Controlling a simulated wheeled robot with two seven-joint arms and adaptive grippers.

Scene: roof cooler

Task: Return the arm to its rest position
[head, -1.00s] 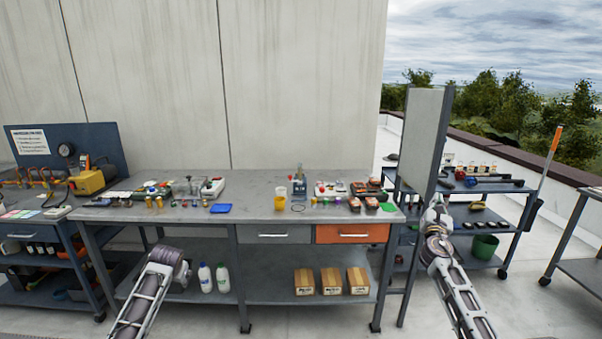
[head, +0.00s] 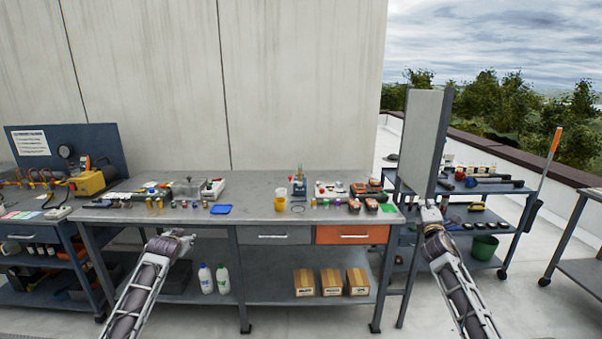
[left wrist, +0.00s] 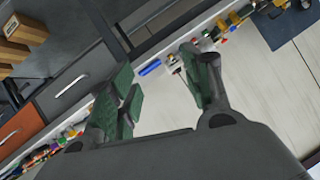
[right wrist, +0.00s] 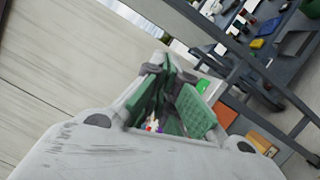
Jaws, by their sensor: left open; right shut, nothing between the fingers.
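My left arm comes in from the lower left of the head view and ends before the workbench front, where its gripper (head: 186,236) is small and seen from behind. In the left wrist view my left gripper (left wrist: 160,80) is open, its green-padded fingers apart with nothing between them. My right arm comes in from the lower right and ends at the board's lower edge, with its gripper (head: 430,204) mostly hidden in the head view. In the right wrist view my right gripper (right wrist: 168,62) is shut and empty, its fingertips together.
The grey workbench (head: 262,204) carries small tools, a yellow cup (head: 281,200) and a blue pad (head: 220,209). An upright board (head: 420,140) stands at its right end. Shelved carts stand left and right (head: 480,227). Open floor lies in front, between my arms.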

